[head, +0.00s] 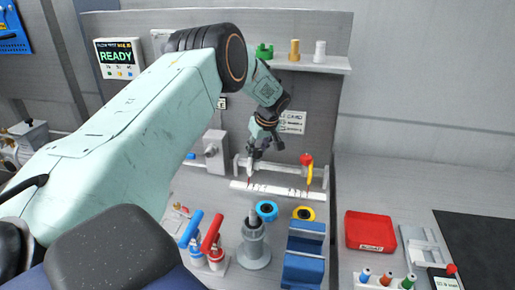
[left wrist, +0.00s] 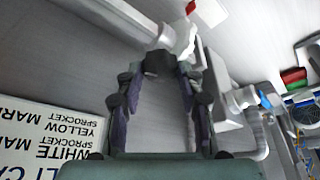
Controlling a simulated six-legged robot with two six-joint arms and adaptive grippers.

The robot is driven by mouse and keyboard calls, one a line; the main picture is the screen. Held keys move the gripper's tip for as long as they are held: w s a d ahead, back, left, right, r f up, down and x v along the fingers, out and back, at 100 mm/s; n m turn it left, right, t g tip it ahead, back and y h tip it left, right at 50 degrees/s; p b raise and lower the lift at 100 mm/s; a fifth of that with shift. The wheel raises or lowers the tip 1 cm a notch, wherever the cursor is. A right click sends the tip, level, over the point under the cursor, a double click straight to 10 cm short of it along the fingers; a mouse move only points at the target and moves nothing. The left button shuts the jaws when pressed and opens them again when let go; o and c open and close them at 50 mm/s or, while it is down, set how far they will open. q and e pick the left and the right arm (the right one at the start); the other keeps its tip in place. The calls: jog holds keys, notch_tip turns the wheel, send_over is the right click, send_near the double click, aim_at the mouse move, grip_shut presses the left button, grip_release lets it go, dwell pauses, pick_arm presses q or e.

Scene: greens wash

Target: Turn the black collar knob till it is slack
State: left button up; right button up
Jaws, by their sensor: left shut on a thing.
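The black collar knob (left wrist: 158,63) shows in the left wrist view, between my left fingertips, beside a white pipe fitting (left wrist: 178,38). My left gripper (left wrist: 157,72) is shut on it, one finger on each side. In the head view my left gripper (head: 255,155) reaches down to the pipe run (head: 285,170) against the grey back panel, and I cannot make out the knob there. My right gripper is in neither view.
A red-and-yellow valve handle (head: 307,162) stands at the pipe's right. A red bin (head: 370,228) stands right. A screen (head: 118,57) reads READY.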

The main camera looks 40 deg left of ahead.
pick_arm(q)
jog(key=shift+s+m+p, duration=0.15)
jog(key=shift+m+p, duration=0.25)
jog(key=shift+m, duration=0.4)
jog(key=shift+f, duration=0.1)
jog(key=o, duration=1.2)
jog(key=shift+a, duration=0.15)
jog(key=v, duration=1.2)
jog(key=shift+s+a, duration=0.1)
jog(key=shift+a, duration=0.05)
